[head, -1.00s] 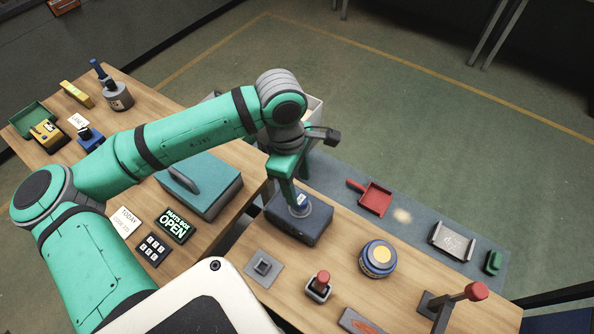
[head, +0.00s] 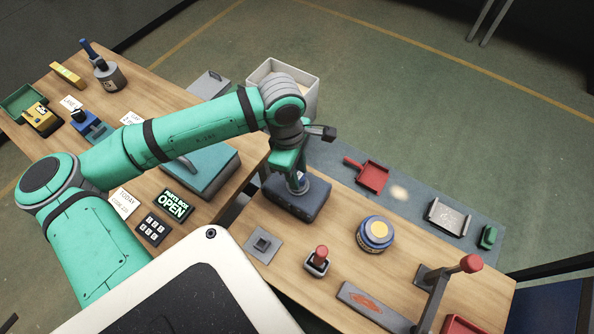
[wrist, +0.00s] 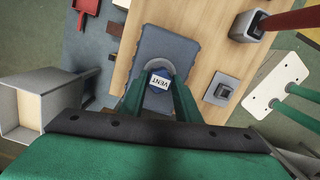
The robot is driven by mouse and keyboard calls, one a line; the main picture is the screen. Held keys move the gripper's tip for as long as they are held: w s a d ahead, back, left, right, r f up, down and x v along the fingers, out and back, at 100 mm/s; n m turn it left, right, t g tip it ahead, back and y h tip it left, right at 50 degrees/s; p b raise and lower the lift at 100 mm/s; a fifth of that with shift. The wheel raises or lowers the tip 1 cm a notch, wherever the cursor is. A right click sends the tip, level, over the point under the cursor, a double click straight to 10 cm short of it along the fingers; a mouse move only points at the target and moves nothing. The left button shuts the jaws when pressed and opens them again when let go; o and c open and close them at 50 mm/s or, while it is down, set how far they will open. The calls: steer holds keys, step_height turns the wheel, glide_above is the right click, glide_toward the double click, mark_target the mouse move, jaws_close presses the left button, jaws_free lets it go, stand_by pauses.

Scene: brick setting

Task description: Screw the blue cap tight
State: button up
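The blue cap (wrist: 159,83) has a white top lettered VENT and sits in a round grey collar (wrist: 166,65). The collar is on a dark blue-grey case (head: 298,202), which lies on the wooden bench and also shows in the wrist view (wrist: 170,42). My gripper (head: 301,184) points down at the cap. In the wrist view its two green fingers (wrist: 161,90) stand on either side of the cap, very near it. Whether they touch or press it cannot be made out. In the head view the gripper hides most of the cap.
A grey square fixture (head: 263,244), a red-handled block (head: 318,261), a blue jar with a yellow top (head: 376,234) and a red-knobbed lever (head: 470,264) stand on the same bench. A teal-lidded box (head: 205,172) is to the left, with a pale open bin (head: 306,82) behind.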

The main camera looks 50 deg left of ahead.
steer(key=o, duration=0.3)
steer(key=c, duration=0.4)
steer(key=m, duration=0.4)
steer(key=shift+m, duration=0.4)
steer(key=shift+m+g, duration=0.4)
steer(key=shift+m, duration=0.7)
steer(key=m, duration=0.6)
steer(key=shift+w+m+g, duration=0.1)
steer(key=shift+m+g, duration=0.2)
steer(key=shift+m, duration=0.1)
